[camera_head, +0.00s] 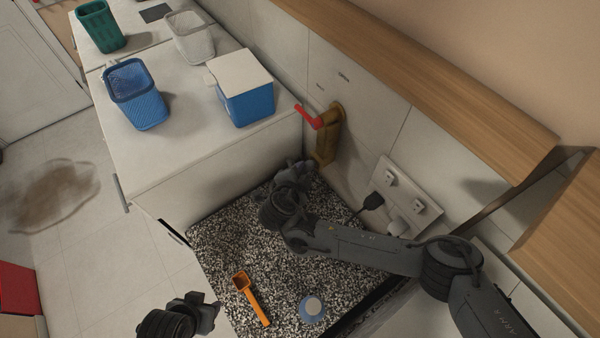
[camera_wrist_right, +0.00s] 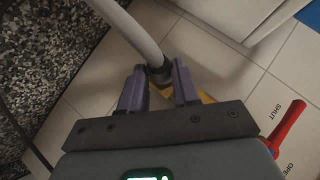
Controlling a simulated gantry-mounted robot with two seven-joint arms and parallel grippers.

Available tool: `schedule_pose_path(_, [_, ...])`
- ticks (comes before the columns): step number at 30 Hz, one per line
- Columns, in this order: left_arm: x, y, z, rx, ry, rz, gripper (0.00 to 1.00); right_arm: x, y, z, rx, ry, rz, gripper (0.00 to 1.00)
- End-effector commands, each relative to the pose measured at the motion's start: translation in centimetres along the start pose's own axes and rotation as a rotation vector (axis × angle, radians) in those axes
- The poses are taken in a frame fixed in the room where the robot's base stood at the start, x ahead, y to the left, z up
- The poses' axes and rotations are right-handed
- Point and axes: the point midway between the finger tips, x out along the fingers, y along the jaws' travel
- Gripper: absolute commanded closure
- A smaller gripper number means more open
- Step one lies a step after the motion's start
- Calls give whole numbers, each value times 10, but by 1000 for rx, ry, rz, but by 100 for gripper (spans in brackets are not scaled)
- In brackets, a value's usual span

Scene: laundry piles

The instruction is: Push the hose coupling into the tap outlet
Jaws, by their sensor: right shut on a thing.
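The brass tap (camera_head: 329,138) with a red lever (camera_head: 308,117) is fixed to the tiled wall. Its red lever also shows at the right of the right wrist view (camera_wrist_right: 287,122). My right gripper (camera_head: 303,168) is close to the tap's lower end in the head view. In the right wrist view its purple fingers (camera_wrist_right: 159,82) are shut on the dark hose coupling (camera_wrist_right: 160,74) at the end of a grey hose (camera_wrist_right: 137,30). A yellowish part beside the right finger is mostly hidden, as is the coupling's front end. My left gripper (camera_head: 208,306) is at the lower left; its jaws are unclear.
Below is a speckled top (camera_head: 228,232) with an orange scoop (camera_head: 251,298) and a blue-and-white round item (camera_head: 312,309). A white cabinet (camera_head: 180,165) holds a blue basket (camera_head: 138,95) and a blue box with white lid (camera_head: 244,88). Wall sockets (camera_head: 405,190) hold plugs.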

Motion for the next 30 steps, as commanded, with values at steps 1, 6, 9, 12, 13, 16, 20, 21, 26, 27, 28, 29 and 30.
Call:
schedule_pose_path(1, [0, 0, 0, 2, 0, -2, 57, 1, 0, -1, 1, 0, 0, 100])
schedule_pose_path(6, [0, -1, 0, 4, -1, -3, 57, 2, 0, -2, 0, 0, 0, 100])
schedule_pose_path(9, [0, -1, 0, 4, -1, -3, 57, 4, 0, -4, 0, 0, 0, 100])
schedule_pose_path(12, [0, -1, 0, 3, 0, -3, 57, 5, 0, -5, 0, 0, 0, 100])
schedule_pose_path(13, [0, -1, 0, 3, 0, -2, 57, 5, 0, -5, 0, 0, 0, 100])
schedule_pose_path(16, [0, 0, 0, 1, 0, -1, 57, 6, 0, -6, 0, 0, 0, 100])
schedule_pose_path(20, [0, 1, 0, -4, 1, 3, 57, 8, 0, -8, 0, 1, 1, 100])
schedule_pose_path(21, [0, 1, 0, -5, 1, 4, 57, 8, 1, -8, 0, 1, 1, 100])
schedule_pose_path(26, [0, 2, -1, -9, 1, 7, 57, 8, 1, -8, 0, 1, 1, 47])
schedule_pose_path(27, [0, 2, -1, -9, 1, 7, 57, 9, 2, -8, 0, 1, 2, 41])
schedule_pose_path(28, [0, 2, -1, -9, 1, 7, 57, 9, 2, -8, 0, 1, 2, 39])
schedule_pose_path(29, [0, 2, -1, -9, 1, 7, 57, 9, 2, -8, 0, 1, 2, 39])
schedule_pose_path(30, [0, 2, -1, -9, 1, 7, 57, 9, 2, -8, -1, 1, 2, 39])
